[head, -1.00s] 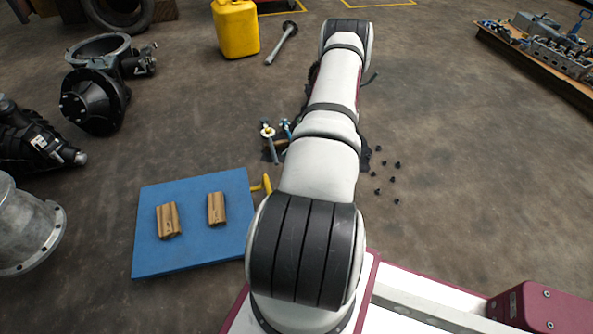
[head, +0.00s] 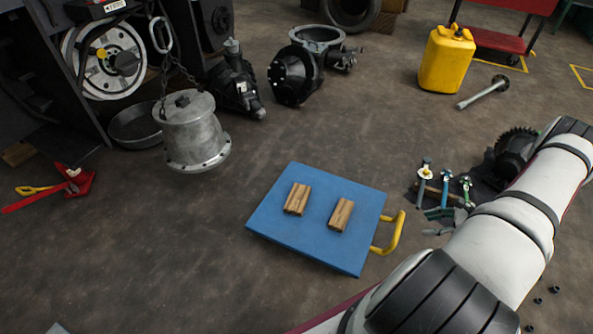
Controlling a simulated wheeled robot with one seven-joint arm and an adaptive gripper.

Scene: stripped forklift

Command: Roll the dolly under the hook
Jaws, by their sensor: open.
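The dolly (head: 318,226) is a flat blue platform on the floor near the middle of the head view. Two wooden blocks, one at left (head: 297,199) and one at right (head: 341,215), lie on it. A yellow handle (head: 392,233) sticks out from its right side. A chain (head: 165,76) with a large pale link (head: 160,35) runs down to a grey bell-shaped metal housing (head: 192,130), up and left of the dolly. I cannot make out the hook itself. My arm reaches to the upper right, and my gripper is out of view.
A red jack-like tool (head: 78,183) lies at left by the forklift (head: 84,62). A black axle part (head: 292,77), a yellow can (head: 446,60) and a steel shaft (head: 484,92) are behind. Small tools (head: 443,189) lie right of the dolly. Floor between dolly and housing is clear.

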